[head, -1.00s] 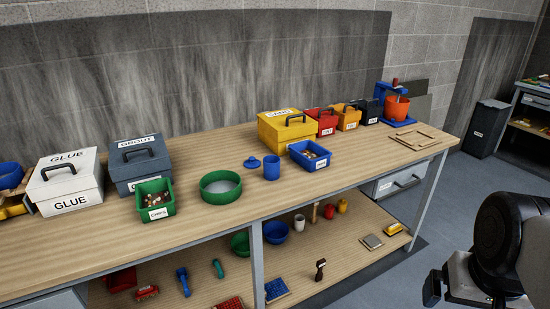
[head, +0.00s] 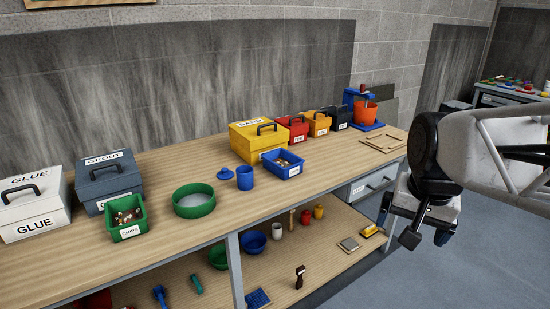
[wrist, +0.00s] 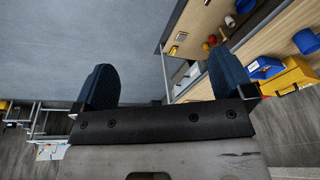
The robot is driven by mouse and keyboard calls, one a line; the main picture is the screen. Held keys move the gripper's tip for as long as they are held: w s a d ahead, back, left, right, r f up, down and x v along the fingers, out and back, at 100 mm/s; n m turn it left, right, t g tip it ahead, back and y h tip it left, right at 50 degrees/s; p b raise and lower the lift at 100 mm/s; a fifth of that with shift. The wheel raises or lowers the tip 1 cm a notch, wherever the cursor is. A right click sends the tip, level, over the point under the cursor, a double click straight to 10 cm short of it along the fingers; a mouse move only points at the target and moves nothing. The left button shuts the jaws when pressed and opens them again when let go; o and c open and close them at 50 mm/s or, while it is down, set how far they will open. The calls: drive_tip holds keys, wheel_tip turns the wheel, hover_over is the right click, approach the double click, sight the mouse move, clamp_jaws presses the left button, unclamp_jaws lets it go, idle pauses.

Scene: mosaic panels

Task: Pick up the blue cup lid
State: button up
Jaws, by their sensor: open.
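The blue cup lid (head: 225,173) is a small round disc with a knob. It lies on the wooden bench top, just left of the blue cup (head: 245,178), and the two are apart or nearly so. My gripper (head: 395,232) is off the right end of the bench, over the floor, far from the lid. In the wrist view my gripper (wrist: 163,88) has its two dark fingers wide apart with nothing between them. In that view a blue cup-like shape (wrist: 307,41) shows at the right edge; I cannot make out the lid there.
A green round sieve (head: 194,200) stands left of the lid. The yellow box (head: 255,140) and a blue bin (head: 283,168) stand behind and right of the cup. A green bin (head: 126,220) and grout box (head: 108,178) are further left. Bench top in front is clear.

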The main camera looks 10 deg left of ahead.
drive_tip(key=w+a+r+m, duration=0.2)
drive_tip(key=w+a, duration=0.2)
drive_tip(key=w, duration=0.5)
drive_tip(key=w+a+r+m, duration=0.2)
drive_tip(key=w+a, duration=0.3)
drive_tip(key=w, duration=0.3)
drive_tip(key=m+g+y, duration=0.1)
drive_tip(key=m+g, duration=0.1)
drive_tip(key=m, duration=1.1)
hover_over(225, 169)
drive_tip(key=d, duration=0.1)
wheel_tip(225, 169, down, 22)
drive_tip(key=shift+r, duration=0.15)
drive_tip(key=shift+a+f, duration=0.2)
drive_tip(key=shift+a, duration=0.1)
drive_tip(key=shift+f, duration=0.1)
drive_tip(key=shift+a+f, duration=0.15)
drive_tip(key=shift+f, duration=1.05)
drive_tip(key=shift+w+a+f, duration=0.15)
drive_tip(key=shift+f, duration=2.45)
